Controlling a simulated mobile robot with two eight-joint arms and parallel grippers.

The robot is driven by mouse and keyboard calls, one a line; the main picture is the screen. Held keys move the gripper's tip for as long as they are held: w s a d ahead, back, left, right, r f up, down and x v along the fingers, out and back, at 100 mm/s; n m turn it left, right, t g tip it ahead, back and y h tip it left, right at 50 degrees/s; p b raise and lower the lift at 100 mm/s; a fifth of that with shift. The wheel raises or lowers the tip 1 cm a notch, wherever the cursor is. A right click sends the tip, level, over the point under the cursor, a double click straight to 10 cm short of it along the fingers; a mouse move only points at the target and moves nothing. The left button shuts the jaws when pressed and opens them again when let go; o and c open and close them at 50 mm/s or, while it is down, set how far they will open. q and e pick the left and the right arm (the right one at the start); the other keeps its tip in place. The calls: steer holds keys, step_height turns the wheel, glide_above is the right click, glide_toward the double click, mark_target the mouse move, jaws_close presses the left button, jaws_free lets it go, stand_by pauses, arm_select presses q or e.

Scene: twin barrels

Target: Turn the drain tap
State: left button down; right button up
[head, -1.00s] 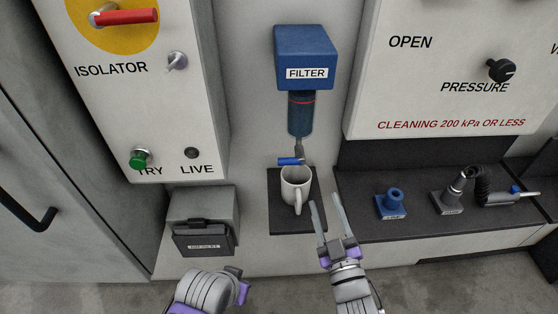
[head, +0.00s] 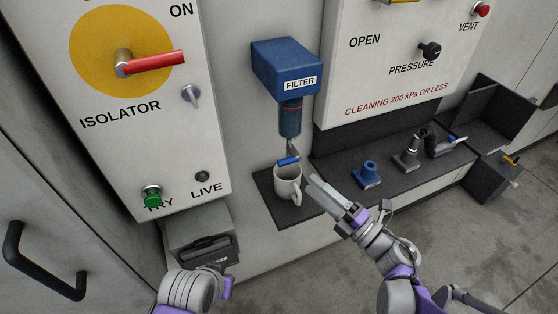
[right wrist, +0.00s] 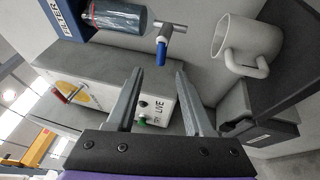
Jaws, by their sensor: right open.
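The drain tap (head: 288,160) is a small blue lever on a grey stem below the filter (head: 287,68), just above a white mug (head: 287,184). In the right wrist view its blue handle (right wrist: 161,52) shows just beyond the fingertips, between their lines. My right gripper (head: 312,184) is open and empty, to the lower right of the tap, near the mug's handle, pointing up and left. Its two fingers also show in the right wrist view (right wrist: 159,76), apart from the tap. My left arm shows at the bottom left, but its fingers do not show.
The mug stands on a dark shelf (head: 268,203). The isolator panel (head: 110,165) is at left, and the pressure panel (head: 350,75) at upper right. Blue (head: 367,172) and dark fittings (head: 408,155) stand on the bench at right. A grey box (head: 190,228) is below left.

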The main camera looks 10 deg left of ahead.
mark_target(285, 159)
steer(key=p+x, duration=0.1)
steer(key=x, duration=0.9)
steer(key=shift+w+a+f, duration=0.1)
steer(key=shift+w+a, duration=0.1)
steer(key=shift+w, duration=0.1)
jaws_close()
